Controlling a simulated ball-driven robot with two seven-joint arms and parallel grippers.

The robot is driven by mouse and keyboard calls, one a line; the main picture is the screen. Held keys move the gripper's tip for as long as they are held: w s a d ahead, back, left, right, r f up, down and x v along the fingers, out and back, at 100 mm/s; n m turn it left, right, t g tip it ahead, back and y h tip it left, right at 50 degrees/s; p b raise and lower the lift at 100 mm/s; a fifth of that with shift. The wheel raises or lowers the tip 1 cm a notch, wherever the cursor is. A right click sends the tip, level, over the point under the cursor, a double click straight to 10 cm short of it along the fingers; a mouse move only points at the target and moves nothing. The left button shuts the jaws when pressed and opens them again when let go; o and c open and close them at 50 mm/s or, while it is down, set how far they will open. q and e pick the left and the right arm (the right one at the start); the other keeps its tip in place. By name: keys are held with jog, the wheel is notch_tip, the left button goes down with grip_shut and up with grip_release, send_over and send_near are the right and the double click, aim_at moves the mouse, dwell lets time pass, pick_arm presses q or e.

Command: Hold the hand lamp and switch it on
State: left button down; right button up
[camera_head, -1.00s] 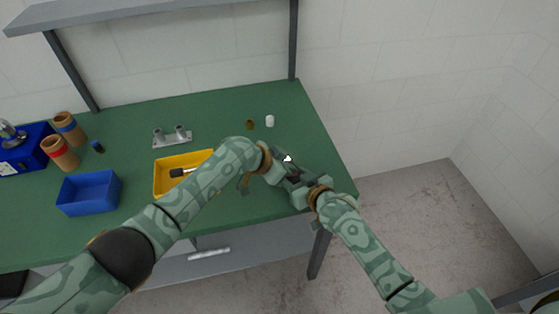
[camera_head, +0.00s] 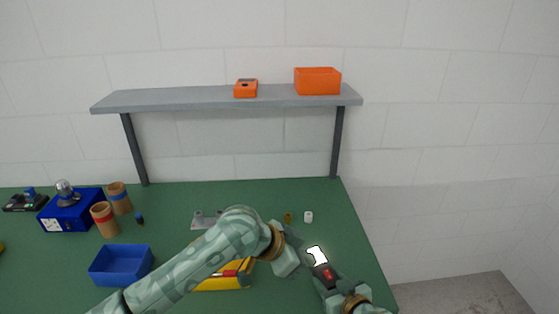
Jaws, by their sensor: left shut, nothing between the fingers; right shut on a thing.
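The hand lamp (camera_head: 317,256) is at the right of the table in the head view. It has a dark body, a bright white head and a small red part near my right gripper. My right gripper (camera_head: 325,271) is shut on the hand lamp and holds it from below in the picture. My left gripper (camera_head: 298,246) is shut and empty, just left of the lamp's white head. I cannot tell whether its fingertips touch the lamp. My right gripper covers part of the lamp's body.
A yellow bin (camera_head: 222,284) is partly hidden behind my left arm. A blue bin (camera_head: 121,265), cardboard tubes (camera_head: 104,219) and a blue box (camera_head: 70,213) stand at left. A white cap (camera_head: 308,216) stands behind the lamp.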

jog(key=o, duration=1.1)
jog(key=shift+s+d+f, duration=0.1)
jog(key=shift+s+f, duration=0.05)
jog(key=shift+f, duration=0.2)
jog(key=shift+o, duration=0.5)
jog(key=shift+d, duration=0.1)
jog(key=shift+a+r, duration=0.2)
